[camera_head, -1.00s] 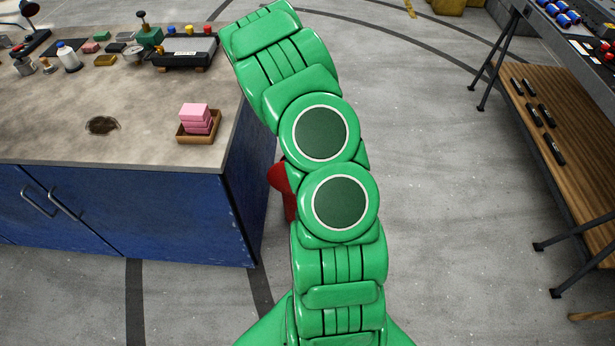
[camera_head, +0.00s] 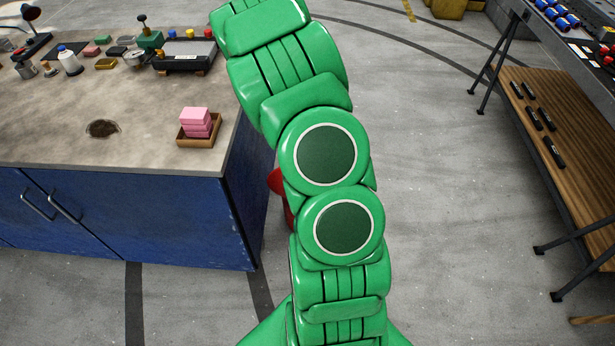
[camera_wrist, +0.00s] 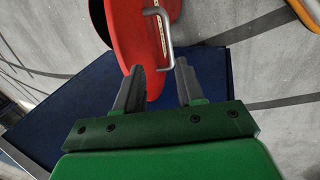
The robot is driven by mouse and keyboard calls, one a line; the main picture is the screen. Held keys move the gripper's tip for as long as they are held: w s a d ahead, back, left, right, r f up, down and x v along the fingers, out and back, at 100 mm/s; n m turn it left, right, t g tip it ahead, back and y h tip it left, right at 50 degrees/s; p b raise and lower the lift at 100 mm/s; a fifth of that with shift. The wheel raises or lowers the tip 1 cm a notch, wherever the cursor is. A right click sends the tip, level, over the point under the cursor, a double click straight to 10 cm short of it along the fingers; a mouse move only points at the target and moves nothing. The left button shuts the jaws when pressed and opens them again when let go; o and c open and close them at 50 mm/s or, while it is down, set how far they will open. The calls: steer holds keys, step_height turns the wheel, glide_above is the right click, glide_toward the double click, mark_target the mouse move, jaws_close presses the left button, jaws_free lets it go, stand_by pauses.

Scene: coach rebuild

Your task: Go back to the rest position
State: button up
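My gripper (camera_wrist: 159,66) shows in the wrist view with its two grey fingers apart. Nothing is visibly clamped between them. A red object with a bent metal handle (camera_wrist: 143,35) lies in line with the fingers, partly behind the left one. I cannot tell how far beyond the fingertips it is. In the head view my green arm reaches up and to the left, and my gripper is out of view. A red thing (camera_head: 277,182) shows beside the blue bench, mostly hidden by my arm.
The bench (camera_head: 60,130) on the left holds a wooden tray (camera_head: 199,142) with pink blocks (camera_head: 196,122), a bottle (camera_head: 69,61) and tools. A rack with a wooden shelf (camera_head: 565,140) stands at the right. The floor (camera_head: 450,210) between is clear.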

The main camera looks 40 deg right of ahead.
steer(key=shift+s+a+r, duration=0.2)
steer(key=shift+r, duration=0.35)
steer(key=s+a+r+m+g, duration=0.1)
steer(key=s+a+r+m, duration=0.15)
steer(key=a+r, duration=0.6)
steer(key=s+a+r+m+g, duration=0.15)
steer(key=a+r+m, duration=0.3)
steer(key=r, duration=0.75)
steer(key=s+a+r+m+g+y, duration=0.1)
steer(key=s+a+r, duration=0.5)
steer(key=s, duration=0.3)
steer(key=s+a+r+m+g+y, duration=0.1)
steer(key=s+a+r, duration=0.6)
steer(key=s+a, duration=0.2)
steer(key=shift+a+y, duration=0.3)
steer(key=shift+y, duration=0.1)
